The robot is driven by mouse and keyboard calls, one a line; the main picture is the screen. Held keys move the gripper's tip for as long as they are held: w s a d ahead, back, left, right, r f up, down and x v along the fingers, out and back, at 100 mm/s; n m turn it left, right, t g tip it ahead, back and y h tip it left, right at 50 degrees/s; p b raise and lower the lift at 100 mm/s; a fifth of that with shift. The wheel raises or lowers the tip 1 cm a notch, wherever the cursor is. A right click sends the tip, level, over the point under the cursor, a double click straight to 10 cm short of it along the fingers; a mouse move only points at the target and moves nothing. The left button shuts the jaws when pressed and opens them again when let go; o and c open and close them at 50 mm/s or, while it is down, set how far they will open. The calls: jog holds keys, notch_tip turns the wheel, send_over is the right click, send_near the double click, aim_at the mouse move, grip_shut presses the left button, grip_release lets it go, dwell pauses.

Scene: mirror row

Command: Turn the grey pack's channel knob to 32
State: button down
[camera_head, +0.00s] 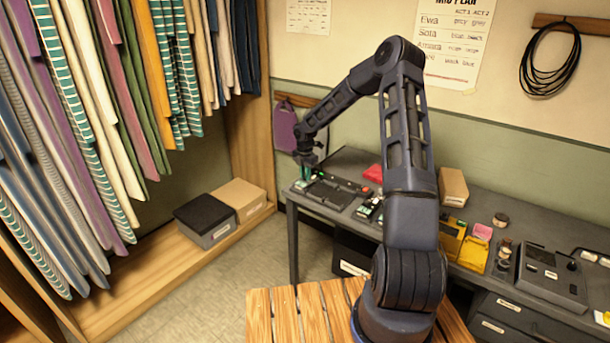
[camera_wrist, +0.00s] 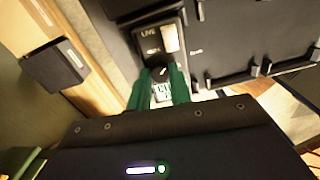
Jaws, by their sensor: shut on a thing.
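A dark grey pack (camera_wrist: 152,45) with a pale label and the word LIVE lies under my gripper in the wrist view. Its small dark knob (camera_wrist: 160,72) has a light pointer mark. My gripper (camera_wrist: 161,76) has its two green fingers closed on either side of this knob. A small pale display reading CH shows between the fingers below the knob, but its number is too blurred to read. In the head view my gripper (camera_head: 307,171) points down at the left end of the dark table (camera_head: 345,158); the pack there is mostly hidden.
A black tray (camera_head: 330,192) lies right beside the pack. Further right are another pack (camera_head: 370,209), a red item (camera_head: 373,173), a cardboard box (camera_head: 453,187), yellow boxes (camera_head: 474,253) and a dark console (camera_head: 552,279). A purple bag (camera_head: 285,127) hangs on the wall behind my gripper.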

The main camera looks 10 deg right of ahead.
jog(key=m, duration=1.3)
jog(key=shift+m, duration=0.3)
dwell(0.4)
jog(key=c, duration=1.3)
grip_release()
jog(key=shift+o, duration=0.2)
notch_tip(320, 180, up, 11)
